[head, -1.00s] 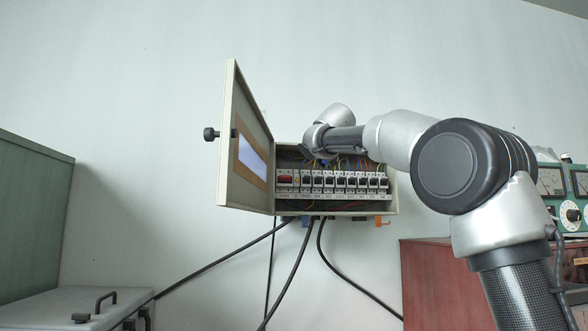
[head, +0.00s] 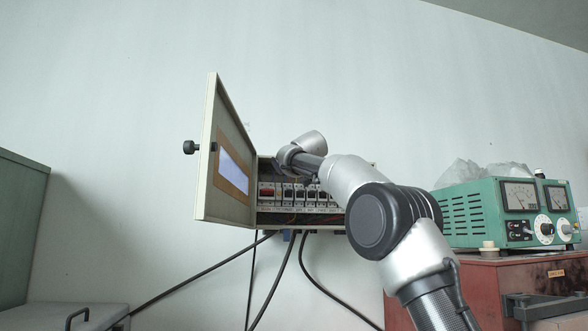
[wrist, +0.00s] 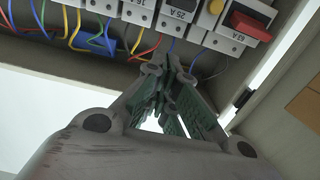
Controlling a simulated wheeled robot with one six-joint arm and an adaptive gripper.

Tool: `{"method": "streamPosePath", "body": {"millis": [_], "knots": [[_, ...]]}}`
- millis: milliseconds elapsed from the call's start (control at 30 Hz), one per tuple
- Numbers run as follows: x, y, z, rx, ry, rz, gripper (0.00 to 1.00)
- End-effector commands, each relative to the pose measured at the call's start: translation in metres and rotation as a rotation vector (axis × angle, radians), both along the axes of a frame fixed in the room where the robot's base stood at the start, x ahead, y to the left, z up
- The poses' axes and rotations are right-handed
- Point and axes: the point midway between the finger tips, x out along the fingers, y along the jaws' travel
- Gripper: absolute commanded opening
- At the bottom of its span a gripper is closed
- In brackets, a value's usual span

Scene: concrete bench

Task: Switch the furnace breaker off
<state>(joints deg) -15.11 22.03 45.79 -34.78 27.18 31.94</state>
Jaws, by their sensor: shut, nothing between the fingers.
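The grey breaker box (head: 300,226) hangs on the wall with its door (head: 212,180) open to the left. A row of white breakers (head: 299,192) runs across it, with a wide red-handled one (head: 266,190) at the left end. The wrist view is upside down and shows this red handle (wrist: 250,25) and a breaker marked 25 A (wrist: 178,12). I cannot read which breaker is the furnace one. My gripper (wrist: 160,72) is shut and empty, its tips close to the wires by the breakers. My arm hides the right-hand breakers in the head view.
Coloured wires and a blue part (wrist: 97,40) are beside the fingers inside the box. The open door bounds the left side. Black cables (head: 290,275) hang below. A green meter unit (head: 500,212) stands on a red cabinet (head: 500,275) at right.

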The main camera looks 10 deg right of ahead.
Motion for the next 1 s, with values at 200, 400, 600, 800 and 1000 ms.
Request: {"method": "streamPosePath", "body": {"millis": [200,400,600,800,1000], "knots": [[0.018,0.0,0.0,0.001,-0.001,-0.003,0.0],[0.028,0.0,-0.001,0.0,0.0,-0.001,0.0],[0.027,-0.002,-0.005,-0.001,0.001,-0.006,0.0],[0.024,-0.002,-0.013,-0.001,0.001,-0.006,0.0],[0.019,-0.002,-0.027,-0.003,0.001,-0.005,0.0]]}}
